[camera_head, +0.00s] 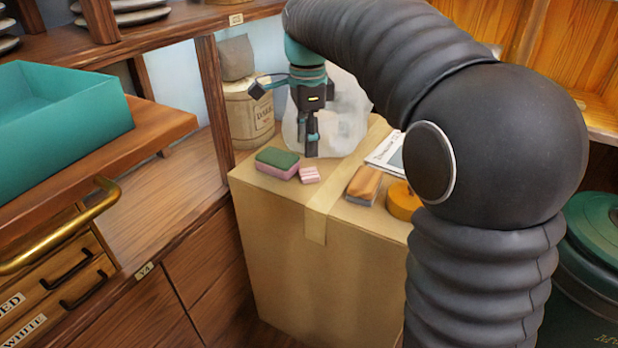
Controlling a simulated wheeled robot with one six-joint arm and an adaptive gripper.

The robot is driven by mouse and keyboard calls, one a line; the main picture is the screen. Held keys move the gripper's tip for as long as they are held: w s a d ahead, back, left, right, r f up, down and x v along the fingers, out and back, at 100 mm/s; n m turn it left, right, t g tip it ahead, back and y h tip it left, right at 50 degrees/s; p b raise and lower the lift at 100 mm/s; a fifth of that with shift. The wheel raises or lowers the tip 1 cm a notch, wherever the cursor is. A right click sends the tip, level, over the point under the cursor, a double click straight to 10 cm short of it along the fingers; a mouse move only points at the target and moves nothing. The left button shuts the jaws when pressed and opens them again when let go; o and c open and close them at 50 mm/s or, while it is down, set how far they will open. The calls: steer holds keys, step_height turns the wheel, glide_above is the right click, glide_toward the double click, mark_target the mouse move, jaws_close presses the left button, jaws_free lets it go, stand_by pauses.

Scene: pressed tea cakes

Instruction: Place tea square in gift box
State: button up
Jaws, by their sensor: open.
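Several small items lie on a taped cardboard box (290,225). They are a green-topped pink block (278,162), a small pink striped block (309,174), an orange block with a grey base (364,184) and a round orange piece (402,200). I cannot tell for sure which one is the tea square. A teal open-topped box (65,115), likely the gift box, stands on a wooden shelf at the left; its inside floor is mostly hidden. My gripper (311,153) is open, pointing down just behind the small pink block, with nothing seen in it.
A whitish translucent bag (350,112) stands behind my gripper. A labelled tan canister (248,112) is to its left, by a wooden post (214,105). A printed paper (385,152) lies at the right. A brass rail (70,235) runs below the teal box's shelf.

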mark_target(311, 172)
steer(key=shift+w+d+f+b, duration=0.1)
steer(key=shift+f+b, duration=0.05)
steer(key=shift+f, duration=1.05)
steer(key=shift+d+f+b, duration=0.15)
steer(key=shift+f+b, duration=0.05)
steer(key=shift+f, duration=1.05)
steer(key=shift+w+d+f+b, duration=0.1)
steer(key=shift+f+b, duration=0.05)
steer(key=shift+f, duration=1.05)
steer(key=c, duration=0.5)
